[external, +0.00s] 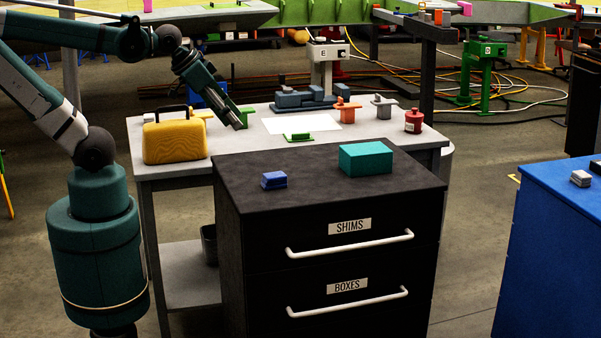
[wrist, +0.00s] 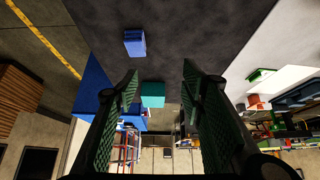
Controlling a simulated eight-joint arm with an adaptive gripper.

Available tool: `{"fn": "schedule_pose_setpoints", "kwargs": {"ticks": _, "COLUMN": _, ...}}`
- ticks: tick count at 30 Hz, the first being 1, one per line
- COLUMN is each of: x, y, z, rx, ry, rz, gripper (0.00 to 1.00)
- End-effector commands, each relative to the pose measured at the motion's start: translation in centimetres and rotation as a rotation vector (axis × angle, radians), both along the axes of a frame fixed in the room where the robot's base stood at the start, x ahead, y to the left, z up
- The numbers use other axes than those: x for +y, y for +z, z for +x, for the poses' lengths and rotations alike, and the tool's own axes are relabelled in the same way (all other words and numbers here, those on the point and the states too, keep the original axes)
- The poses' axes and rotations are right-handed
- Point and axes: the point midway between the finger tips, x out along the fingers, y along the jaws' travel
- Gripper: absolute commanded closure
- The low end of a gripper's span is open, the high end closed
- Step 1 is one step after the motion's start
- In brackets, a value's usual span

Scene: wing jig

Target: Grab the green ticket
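A small green piece (external: 297,137), which looks like the green ticket, lies at the front edge of the white sheet on the grey workbench. A green piece also shows in the wrist view (wrist: 262,75), on the pale surface at the right. Another green piece (external: 246,113) is partly hidden behind my gripper in the external view. My gripper (external: 240,124) is above the bench, left of the white sheet and apart from the front green piece. In the wrist view its two fingers (wrist: 160,80) are spread wide with nothing held between them.
A black drawer cabinet (external: 300,175) stands before the bench, carrying a blue box (external: 274,180) and a teal box (external: 366,159). A yellow case (external: 174,141), an orange piece (external: 347,110) and a red bottle (external: 414,121) stand on the bench.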

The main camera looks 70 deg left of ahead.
Motion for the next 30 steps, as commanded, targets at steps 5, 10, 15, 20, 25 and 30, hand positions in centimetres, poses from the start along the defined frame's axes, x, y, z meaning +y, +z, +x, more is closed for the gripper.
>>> {"fn": "schedule_pose_setpoints", "kwargs": {"ticks": 5, "x": 0.00, "y": 0.00, "z": 0.00, "rx": 0.000, "ry": 0.000, "rz": 0.000, "gripper": 0.60}}
{"fn": "schedule_pose_setpoints", "kwargs": {"ticks": 10, "x": 0.00, "y": 0.00, "z": 0.00, "rx": 0.000, "ry": 0.000, "rz": 0.000, "gripper": 0.60}}
{"fn": "schedule_pose_setpoints", "kwargs": {"ticks": 15, "x": 0.00, "y": 0.00, "z": 0.00, "rx": 0.000, "ry": 0.000, "rz": 0.000, "gripper": 0.40}}
{"fn": "schedule_pose_setpoints", "kwargs": {"ticks": 20, "x": 0.00, "y": 0.00, "z": 0.00, "rx": 0.000, "ry": 0.000, "rz": 0.000, "gripper": 0.40}}
{"fn": "schedule_pose_setpoints", "kwargs": {"ticks": 25, "x": 0.03, "y": 0.03, "z": 0.04, "rx": 0.000, "ry": 0.001, "rz": -0.001, "gripper": 0.40}}
{"fn": "schedule_pose_setpoints", "kwargs": {"ticks": 30, "x": 0.29, "y": 0.40, "z": 0.49, "rx": 0.007, "ry": 0.016, "rz": -0.007, "gripper": 0.40}}
